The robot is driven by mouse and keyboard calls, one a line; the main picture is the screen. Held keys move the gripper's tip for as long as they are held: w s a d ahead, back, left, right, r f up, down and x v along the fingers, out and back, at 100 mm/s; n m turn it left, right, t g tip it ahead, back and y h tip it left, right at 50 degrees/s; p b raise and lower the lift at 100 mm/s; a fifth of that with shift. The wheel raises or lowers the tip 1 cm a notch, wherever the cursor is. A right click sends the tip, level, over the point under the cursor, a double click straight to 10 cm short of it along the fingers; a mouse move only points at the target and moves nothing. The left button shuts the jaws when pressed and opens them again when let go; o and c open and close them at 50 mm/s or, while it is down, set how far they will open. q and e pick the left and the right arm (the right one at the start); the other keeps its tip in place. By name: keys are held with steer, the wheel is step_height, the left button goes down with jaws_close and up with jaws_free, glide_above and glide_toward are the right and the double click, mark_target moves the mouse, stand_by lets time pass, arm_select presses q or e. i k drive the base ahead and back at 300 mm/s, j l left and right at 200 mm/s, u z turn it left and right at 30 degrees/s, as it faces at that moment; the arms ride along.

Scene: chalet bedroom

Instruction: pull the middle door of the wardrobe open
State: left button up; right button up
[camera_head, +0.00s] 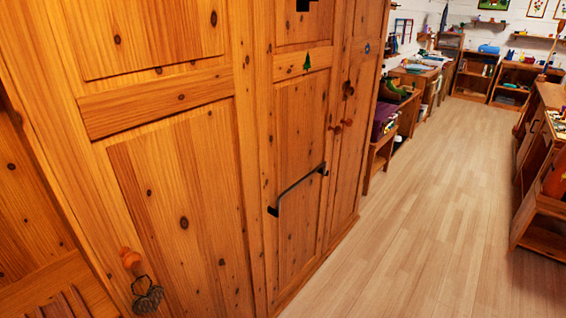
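The pine wardrobe (75,150) fills the left side of the head view, seen at a steep angle. Its middle door (295,120) is the narrow panelled one with a small green tree mark (307,62), and it looks shut. A long dark bar handle (300,188) runs across the lower part of this door. The left door (185,180) looks shut and has an orange knob (130,258) with a dark heart-shaped ornament hanging from it. The right door (362,110) is partly seen, with orange knobs (337,127) near its left edge. Neither of my grippers is in view.
The wooden floor (430,220) in front of the wardrobe is clear. Low wooden shelves with a purple item (384,112) stand beyond it. Wooden furniture (545,190) stands along the right edge. More shelves (475,70) line the far wall.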

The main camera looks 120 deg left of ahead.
mark_target(143, 113)
steer(key=u, duration=4.55)
